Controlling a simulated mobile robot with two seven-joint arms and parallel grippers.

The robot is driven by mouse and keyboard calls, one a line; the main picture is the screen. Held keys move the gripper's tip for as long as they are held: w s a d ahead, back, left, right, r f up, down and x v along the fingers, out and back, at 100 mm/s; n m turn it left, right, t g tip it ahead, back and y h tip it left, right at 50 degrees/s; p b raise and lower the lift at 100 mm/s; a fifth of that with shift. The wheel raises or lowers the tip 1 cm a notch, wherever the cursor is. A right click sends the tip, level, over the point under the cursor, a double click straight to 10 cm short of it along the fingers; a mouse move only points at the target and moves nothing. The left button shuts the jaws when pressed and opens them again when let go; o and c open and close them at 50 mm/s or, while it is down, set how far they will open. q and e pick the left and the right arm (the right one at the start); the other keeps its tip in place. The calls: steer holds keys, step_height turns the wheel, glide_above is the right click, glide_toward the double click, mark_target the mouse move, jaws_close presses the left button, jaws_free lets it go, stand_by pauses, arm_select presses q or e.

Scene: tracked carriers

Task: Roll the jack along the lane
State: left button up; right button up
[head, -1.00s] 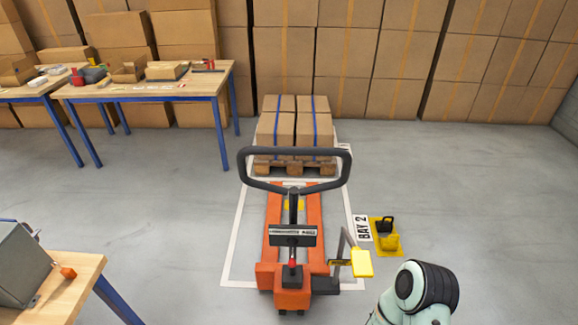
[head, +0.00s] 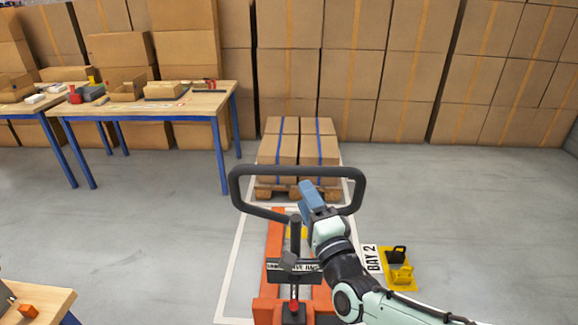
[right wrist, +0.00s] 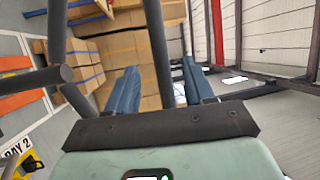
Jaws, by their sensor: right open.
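The orange pallet jack (head: 265,311) stands in the white-outlined lane, its black loop handle (head: 240,190) upright toward me. Its forks point toward a wooden pallet (head: 265,191) with strapped cartons (head: 300,150). My right gripper (head: 308,190) is open at the right half of the handle loop, just inside or over it. In the right wrist view, a dark handle bar (right wrist: 157,45) runs between the two blue fingers, which are apart from each other; contact cannot be told. My right arm hides part of the jack's right side. My left gripper is out of view.
A yellow chock holder (head: 402,275) lies on the floor beside the BAY 2 sign (head: 370,258). A workbench (head: 200,104) stands at the back left, another table corner (head: 45,298) at the near left. Stacked cartons (head: 350,60) line the back. Floor at right is clear.

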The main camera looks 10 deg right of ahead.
steer(key=p+x, duration=0.2)
steer(key=x, duration=0.9)
steer(key=shift+w, duration=0.25)
steer(key=shift+f, duration=0.1)
jaws_close()
